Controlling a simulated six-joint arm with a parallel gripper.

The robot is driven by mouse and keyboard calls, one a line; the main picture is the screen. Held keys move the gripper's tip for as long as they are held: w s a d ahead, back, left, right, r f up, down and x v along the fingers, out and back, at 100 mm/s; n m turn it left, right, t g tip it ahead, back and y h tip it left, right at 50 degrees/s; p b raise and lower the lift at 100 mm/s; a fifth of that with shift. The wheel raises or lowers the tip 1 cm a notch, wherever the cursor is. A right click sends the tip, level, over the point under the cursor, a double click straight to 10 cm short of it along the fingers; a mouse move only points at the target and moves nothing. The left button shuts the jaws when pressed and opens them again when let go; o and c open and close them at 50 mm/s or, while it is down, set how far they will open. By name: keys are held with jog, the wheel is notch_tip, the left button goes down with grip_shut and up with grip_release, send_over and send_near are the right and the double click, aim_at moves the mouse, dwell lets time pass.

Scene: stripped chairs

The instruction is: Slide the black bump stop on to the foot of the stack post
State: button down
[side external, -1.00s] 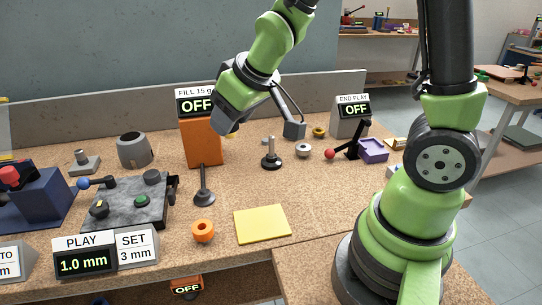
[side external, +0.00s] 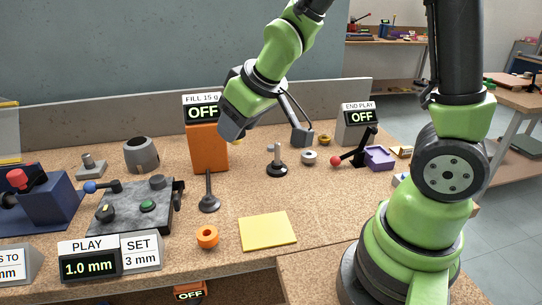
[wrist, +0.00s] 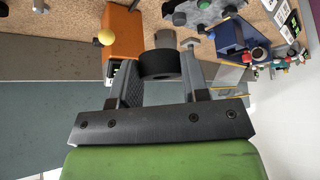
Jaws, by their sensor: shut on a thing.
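The black bump stop (wrist: 158,66) is a thick dark ring, shown in the wrist view between the two fingers of my gripper (wrist: 157,78), which is shut on it. In the side view my gripper hangs in the air over the back of the bench; its fingers and the ring are hidden there. A silver upright post on a round black foot (side external: 277,168) stands right of the orange box. A dark slim post on a round base (side external: 209,203) stands in front of that box. I cannot tell which is the stack post.
The orange box (side external: 209,150) bears an OFF display. A grey cup (side external: 141,155), a control plate (side external: 133,210) and a blue block (side external: 45,205) lie left.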

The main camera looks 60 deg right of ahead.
notch_tip(320, 180, up, 5)
jog(key=shift+f, duration=0.1)
jog(key=w+d+n+y, duration=0.3)
jog(key=d+n, duration=0.2)
jog(key=d, duration=1.6)
notch_tip(320, 180, down, 10)
jog(key=shift+w+f+g, duration=0.15)
jog(key=shift+f+g, duration=0.05)
jog(key=shift+g, duration=0.2)
jog(key=shift+n, duration=0.3)
jog(key=shift+f, duration=2.85)
